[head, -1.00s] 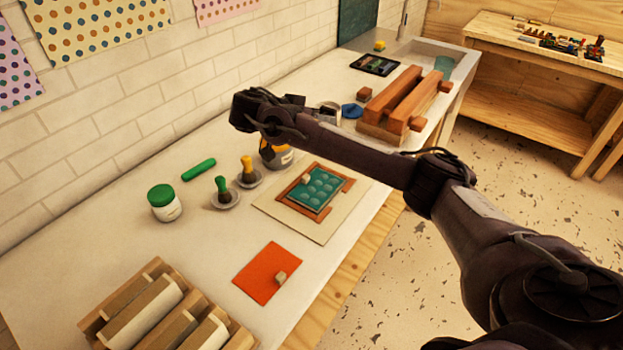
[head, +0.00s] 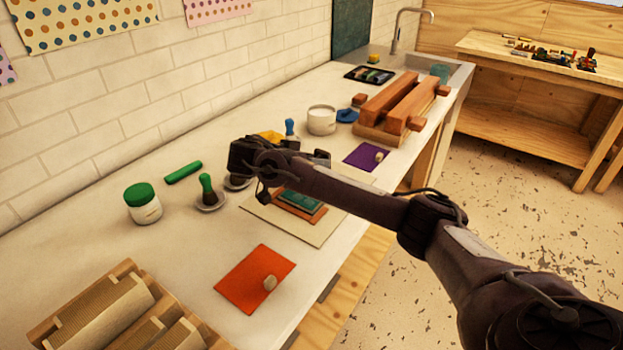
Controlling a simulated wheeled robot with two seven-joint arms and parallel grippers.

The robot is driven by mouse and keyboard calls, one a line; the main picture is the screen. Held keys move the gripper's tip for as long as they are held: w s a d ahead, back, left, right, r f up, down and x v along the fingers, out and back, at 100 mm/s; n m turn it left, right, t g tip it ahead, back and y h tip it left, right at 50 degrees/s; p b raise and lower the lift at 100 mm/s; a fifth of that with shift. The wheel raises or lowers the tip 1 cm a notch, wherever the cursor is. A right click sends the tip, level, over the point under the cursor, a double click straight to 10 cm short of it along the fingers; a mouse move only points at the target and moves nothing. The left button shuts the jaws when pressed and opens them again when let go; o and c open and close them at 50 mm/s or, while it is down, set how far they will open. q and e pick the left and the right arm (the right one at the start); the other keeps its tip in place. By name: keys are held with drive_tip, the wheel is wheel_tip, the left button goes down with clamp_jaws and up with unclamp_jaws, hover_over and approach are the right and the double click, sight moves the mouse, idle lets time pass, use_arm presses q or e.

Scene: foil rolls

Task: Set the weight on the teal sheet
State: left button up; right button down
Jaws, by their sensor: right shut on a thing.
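The teal sheet (head: 301,202) lies in a brown wooden frame (head: 289,212) on a pale board (head: 320,233). My right forearm and wrist cover its far part, so only a near strip shows. My right gripper (head: 263,190) is over the far left side of the board, with its wrist just left of the teal sheet. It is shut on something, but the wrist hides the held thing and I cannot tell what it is. I cannot make out a weight on the visible part of the sheet. My left gripper is not in view.
Left are a green-lidded jar (head: 142,203) and green-handled stamp (head: 206,183). Behind are a white pot (head: 321,121) and blue-handled stamp (head: 290,128). A wooden press (head: 400,105) stands farther back.

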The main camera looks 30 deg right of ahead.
drive_tip(key=shift+f+p, duration=0.35)
drive_tip(key=shift+f, duration=1.6)
drive_tip(key=c, duration=0.7)
unclamp_jaws()
drive_tip(key=shift+s, duration=0.15)
drive_tip(key=shift+c, duration=0.2)
drive_tip(key=shift+a, duration=0.1)
drive_tip(key=v, duration=0.2)
drive_tip(key=shift+a+b, duration=0.3)
drive_tip(key=shift+b, duration=0.1)
drive_tip(key=p+v, duration=0.9)
drive_tip(key=p, duration=0.2)
drive_tip(key=shift+r, duration=0.2)
drive_tip(key=shift+s+a+f, duration=0.1)
drive_tip(key=shift+s, duration=0.05)
